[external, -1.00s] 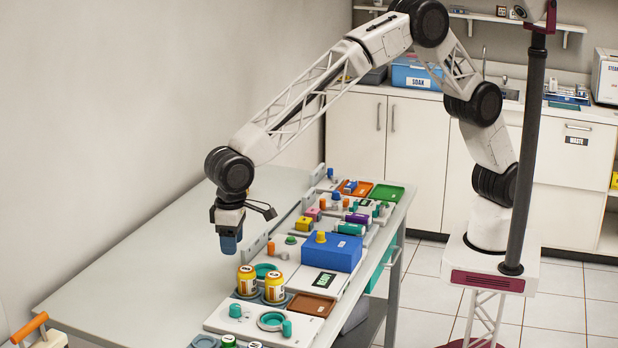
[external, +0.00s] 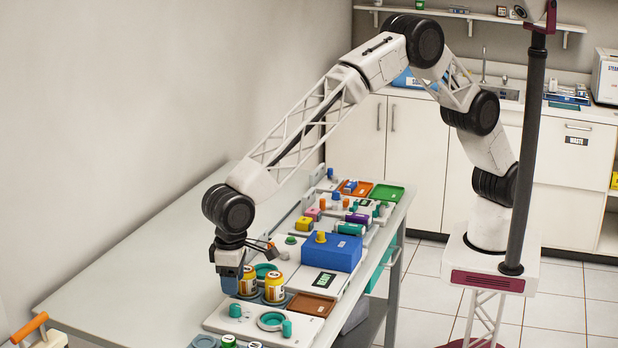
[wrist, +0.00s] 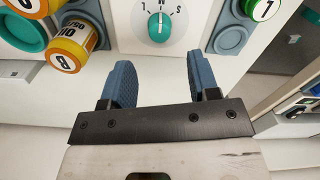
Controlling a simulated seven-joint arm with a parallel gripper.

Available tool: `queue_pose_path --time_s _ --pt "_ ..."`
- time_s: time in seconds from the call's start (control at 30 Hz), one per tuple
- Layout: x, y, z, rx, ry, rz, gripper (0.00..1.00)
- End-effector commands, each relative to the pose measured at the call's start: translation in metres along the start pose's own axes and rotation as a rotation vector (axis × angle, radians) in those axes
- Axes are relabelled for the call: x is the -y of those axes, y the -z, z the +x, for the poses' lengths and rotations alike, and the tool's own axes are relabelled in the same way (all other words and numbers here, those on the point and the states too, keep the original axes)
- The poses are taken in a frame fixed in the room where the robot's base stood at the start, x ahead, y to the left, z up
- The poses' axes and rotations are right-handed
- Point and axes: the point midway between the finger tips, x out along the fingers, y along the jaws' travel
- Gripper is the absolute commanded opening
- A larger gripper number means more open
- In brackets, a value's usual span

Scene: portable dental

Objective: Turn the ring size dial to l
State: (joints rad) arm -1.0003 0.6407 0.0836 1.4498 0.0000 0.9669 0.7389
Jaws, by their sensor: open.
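The ring size dial (wrist: 160,27) is a teal knob on a white panel, at the top middle of the wrist view. Its pale pointer line points up towards the middle letter, which looks like an upside-down M. An S is to its right, and a mark that may be L is to its left. In the external view the dial (external: 235,311) stands at the panel's near left. My gripper (wrist: 160,72) is open and empty, its blue fingers apart and short of the dial. In the external view my gripper (external: 230,287) hangs just above and behind the dial.
Yellow-orange jars (external: 274,288) stand close to my gripper. A green-topped piece (wrist: 262,9) lies on the dial's other side. A teal ring (external: 271,321) and a second teal knob (external: 287,328) share the panel. The table's left side (external: 130,270) is clear.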

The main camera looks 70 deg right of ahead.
Motion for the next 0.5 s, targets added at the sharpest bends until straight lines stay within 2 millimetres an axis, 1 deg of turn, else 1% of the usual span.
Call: queue_pose_path --time_s 0.17,0.5 --pt "0.000 0.000 0.017 0.002 -0.002 0.000 0.55" --pt "0.000 0.000 0.056 0.001 -0.001 0.000 0.55"
